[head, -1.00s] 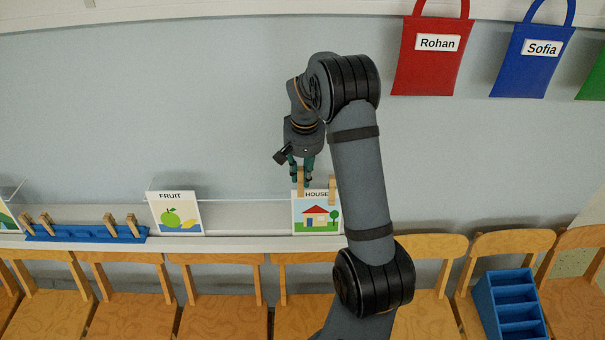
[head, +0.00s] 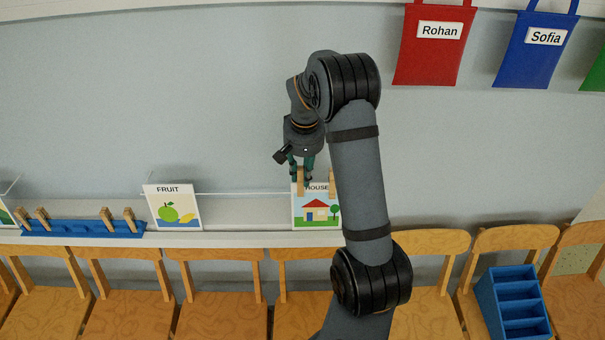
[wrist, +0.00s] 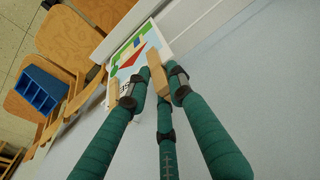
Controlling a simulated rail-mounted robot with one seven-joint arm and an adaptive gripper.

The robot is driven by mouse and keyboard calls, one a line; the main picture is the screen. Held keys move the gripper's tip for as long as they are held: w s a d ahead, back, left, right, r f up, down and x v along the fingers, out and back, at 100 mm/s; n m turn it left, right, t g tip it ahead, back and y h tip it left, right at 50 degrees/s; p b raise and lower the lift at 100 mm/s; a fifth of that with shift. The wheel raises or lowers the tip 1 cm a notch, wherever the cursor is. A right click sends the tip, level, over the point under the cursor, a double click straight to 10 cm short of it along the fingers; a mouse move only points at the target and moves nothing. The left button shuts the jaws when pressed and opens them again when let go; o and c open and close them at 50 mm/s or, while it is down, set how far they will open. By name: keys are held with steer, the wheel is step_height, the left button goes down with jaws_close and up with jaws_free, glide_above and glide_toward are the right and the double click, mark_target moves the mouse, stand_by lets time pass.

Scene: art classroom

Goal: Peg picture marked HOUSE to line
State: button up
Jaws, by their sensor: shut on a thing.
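The picture marked HOUSE (head: 316,212), a white card with a red-roofed house and a tree, stands upright at the shelf ledge, partly hidden by my arm. Two wooden pegs are at its top edge: a left peg (head: 300,184) and a right peg (head: 332,182). My gripper (head: 301,177) is shut on the left peg, pointing down from above. In the wrist view, the held peg (wrist: 156,80) sits between the green fingers, with the tilted picture (wrist: 138,50) beyond it.
The FRUIT picture (head: 174,208) stands to the left on the shelf. A blue rack (head: 80,229) holds several pegs further left. Wooden chairs (head: 218,290) line the front below the shelf. Named bags, red (head: 431,55) and blue (head: 534,60), hang at upper right.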

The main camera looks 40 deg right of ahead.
steer(key=shift+s+a+f, duration=0.1)
steer(key=shift+s+f, duration=0.1)
steer(key=shift+f, duration=0.05)
steer(key=o, duration=0.9)
steer(key=shift+c, duration=0.2)
steer(key=shift+o, duration=0.8)
steer(key=shift+w, duration=0.1)
steer(key=shift+o, duration=1.3)
steer(key=shift+r, duration=0.25)
steer(key=shift+s+a+r+p, duration=0.1)
steer(key=shift+s+r+p, duration=0.1)
steer(key=shift+r+p, duration=1.2)
steer(key=shift+s+a+r+p, duration=0.15)
steer(key=shift+r+p, duration=0.7)
steer(key=shift+r, duration=1)
steer(key=shift+d+r, duration=0.1)
steer(key=shift+r, duration=0.1)
steer(key=shift+s+a+r+p, duration=0.25)
steer(key=shift+r+p, duration=0.15)
steer(key=shift+r, duration=0.2)
steer(key=shift+s+a+r+p, duration=0.1)
steer(key=shift+s+r+p, duration=0.2)
steer(key=shift+r, duration=0.3)
